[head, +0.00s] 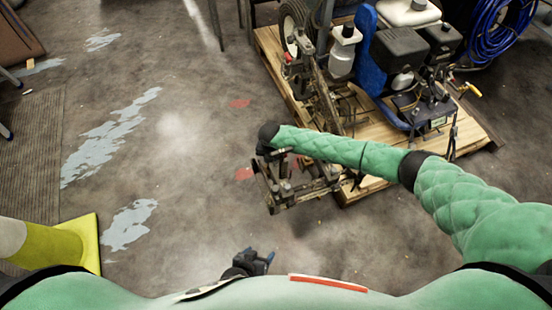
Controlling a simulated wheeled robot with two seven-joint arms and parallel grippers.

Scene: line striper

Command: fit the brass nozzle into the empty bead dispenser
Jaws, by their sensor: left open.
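The line striper (400,60) stands on a wooden pallet at the upper right. Its metal bracket assembly (290,185) reaches out over the floor near the middle. I cannot make out the empty bead dispenser for sure among these parts, nor the brass nozzle. My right arm comes in from the right across the striper. Its black wrist is above the bracket assembly, and my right gripper (272,152) is mostly hidden there, its fingers unclear. My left gripper (264,261) is low in the middle, open, above the floor, with a small blue part at its tip.
The wooden pallet (350,190) has its near edge below the striper. Coiled blue hose (492,38) lies at the upper right. A yellow post with a yellow base (88,230) stands at lower left.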

